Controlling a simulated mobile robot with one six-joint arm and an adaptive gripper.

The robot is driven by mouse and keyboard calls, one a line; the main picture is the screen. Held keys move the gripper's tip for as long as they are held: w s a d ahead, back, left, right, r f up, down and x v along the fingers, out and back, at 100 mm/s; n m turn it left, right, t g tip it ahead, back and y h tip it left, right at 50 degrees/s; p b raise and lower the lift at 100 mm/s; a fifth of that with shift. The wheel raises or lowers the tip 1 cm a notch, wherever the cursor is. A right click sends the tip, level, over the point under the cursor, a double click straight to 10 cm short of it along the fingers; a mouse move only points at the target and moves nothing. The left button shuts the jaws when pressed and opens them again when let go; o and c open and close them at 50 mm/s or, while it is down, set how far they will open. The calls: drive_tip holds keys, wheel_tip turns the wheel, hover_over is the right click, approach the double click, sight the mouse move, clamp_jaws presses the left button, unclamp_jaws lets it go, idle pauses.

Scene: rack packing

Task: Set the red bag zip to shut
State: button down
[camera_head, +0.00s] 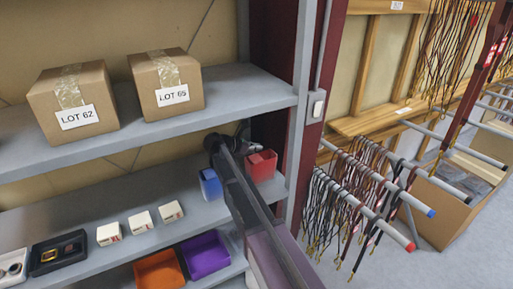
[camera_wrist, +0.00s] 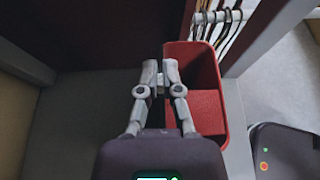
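The red bag (camera_head: 262,166) stands open-topped on the middle shelf, at its right end by the dark red post. In the wrist view the red bag (camera_wrist: 208,108) is right of centre and I look down into it. My gripper (camera_wrist: 159,72) is at its left rim, fingers drawn close together with a narrow gap. A small pale piece shows between the fingers; I cannot tell whether it is the zip pull or whether it is gripped. The zip itself is not clear.
A blue bin (camera_head: 210,184) stands left of my arm. Small white boxes (camera_head: 141,222) sit further left; orange (camera_head: 160,272) and purple (camera_head: 205,255) bins are lower. The upper shelf (camera_head: 225,98) overhangs. Cords on rails (camera_head: 365,190) hang to the right.

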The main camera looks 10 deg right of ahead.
drive_tip(key=shift+w+d, duration=0.25)
drive_tip(key=shift+d, duration=0.55)
drive_tip(key=shift+w+d, duration=0.25)
drive_tip(key=shift+d, duration=0.6)
drive_tip(key=shift+w+d, duration=0.25)
drive_tip(key=shift+d, duration=0.55)
drive_tip(key=c, duration=0.8)
unclamp_jaws()
drive_tip(key=shift+a, duration=0.2)
